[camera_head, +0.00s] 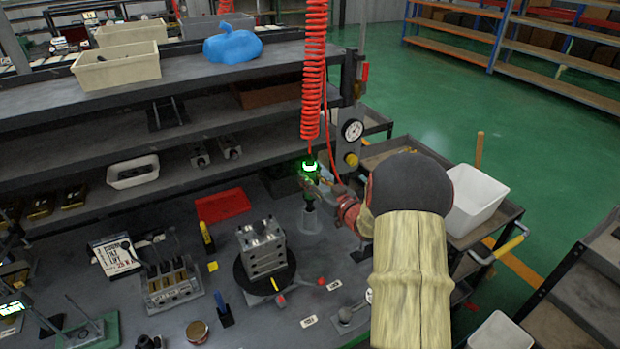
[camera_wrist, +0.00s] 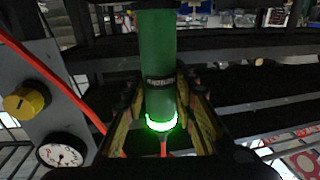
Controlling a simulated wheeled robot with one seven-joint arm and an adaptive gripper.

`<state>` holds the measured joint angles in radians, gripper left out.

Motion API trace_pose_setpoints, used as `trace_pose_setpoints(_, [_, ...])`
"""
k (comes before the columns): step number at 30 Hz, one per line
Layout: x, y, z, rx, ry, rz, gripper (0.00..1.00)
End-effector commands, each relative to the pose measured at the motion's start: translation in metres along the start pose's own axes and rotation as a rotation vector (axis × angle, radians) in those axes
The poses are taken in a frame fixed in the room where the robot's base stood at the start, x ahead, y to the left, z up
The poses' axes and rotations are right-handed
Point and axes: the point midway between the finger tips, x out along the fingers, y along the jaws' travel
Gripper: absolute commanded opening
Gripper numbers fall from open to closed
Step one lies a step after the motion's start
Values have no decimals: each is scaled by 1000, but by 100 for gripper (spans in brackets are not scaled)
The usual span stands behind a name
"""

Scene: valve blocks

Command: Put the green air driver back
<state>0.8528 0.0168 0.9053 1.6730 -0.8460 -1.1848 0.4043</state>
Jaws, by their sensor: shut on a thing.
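The green air driver (camera_head: 309,168) hangs upright below the coiled red hose (camera_head: 315,75) in the head view, with a glowing green ring on it. In the wrist view its green body (camera_wrist: 157,55) stands between the fingers, with the lit ring near its lower end in that view. My gripper (camera_head: 325,187) is shut on the driver from the right; in the wrist view its yellow-sided fingers (camera_wrist: 160,115) lie on both sides of the body. A clear, pale holder (camera_head: 312,222) stands on the bench under the driver. Whether the driver's tip touches it I cannot tell.
A grey post with a pressure gauge (camera_head: 352,130) and yellow knob (camera_head: 351,160) stands close behind my gripper. A metal valve block (camera_head: 262,250) sits on a black turntable to the left. A red tray (camera_head: 222,205) lies behind it. Shelves rise at the back.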

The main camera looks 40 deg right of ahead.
Motion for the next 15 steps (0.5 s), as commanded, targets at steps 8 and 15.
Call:
trace_pose_setpoints(8, [1, 1, 4, -2, 5, 0, 0])
trace_pose_setpoints(15, [1, 1, 8, -2, 5, 0, 0])
